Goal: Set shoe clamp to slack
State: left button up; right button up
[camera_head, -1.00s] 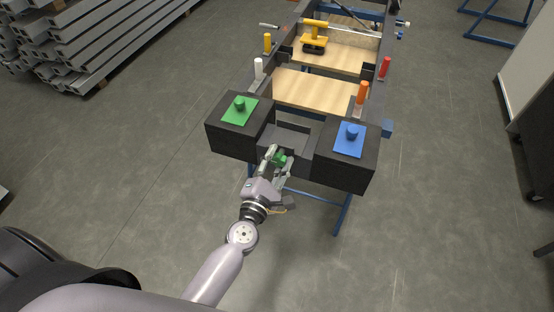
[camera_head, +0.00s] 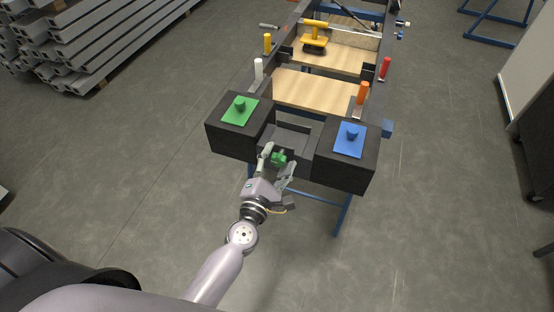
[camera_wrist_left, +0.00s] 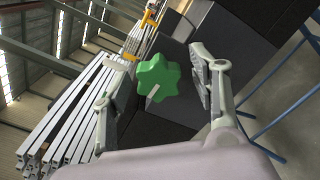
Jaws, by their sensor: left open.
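The green star-shaped knob (camera_head: 278,158), which I take to be the shoe clamp's, is at the front middle of the dark frame, between two black blocks. In the left wrist view the knob (camera_wrist_left: 158,76) shows a white mark on its face. My left gripper (camera_head: 278,165) is open, with a finger on either side of the knob and a visible gap to each. In the left wrist view the fingers (camera_wrist_left: 154,102) are spread wide around it. My right gripper is not in view.
A black block with a green plate (camera_head: 240,111) stands left of the knob, and one with a blue plate (camera_head: 350,140) stands right. White, yellow, orange and red handles line the frame. A yellow-handled tool (camera_head: 314,37) lies on the wooden board (camera_head: 313,90) area behind.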

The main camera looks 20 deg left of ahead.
pick_arm(q)
jog(key=s, duration=1.2)
jog(key=shift+a, duration=0.2)
jog(key=s+f+m+g+h, duration=0.1)
jog(key=s+f+m+g, duration=0.2)
jog(key=f+m, duration=0.55)
jog(key=s+f+m+g, duration=0.3)
jog(key=f, duration=1)
jog(key=s+f+m+g+h, duration=0.1)
jog(key=s+f+m+g, duration=0.15)
jog(key=f+m, duration=0.6)
jog(key=s+a+f+m+g+y, duration=0.1)
jog(key=s+a+f+m+g, duration=0.3)
jog(key=s+f, duration=0.4)
jog(key=s+a+f+m+g+y, duration=0.1)
jog(key=s+a+f+m+g, duration=0.3)
jog(key=s+f, duration=0.5)
jog(key=s+p, duration=0.1)
jog(key=s, duration=0.5)
jog(key=shift+f+y, duration=0.3)
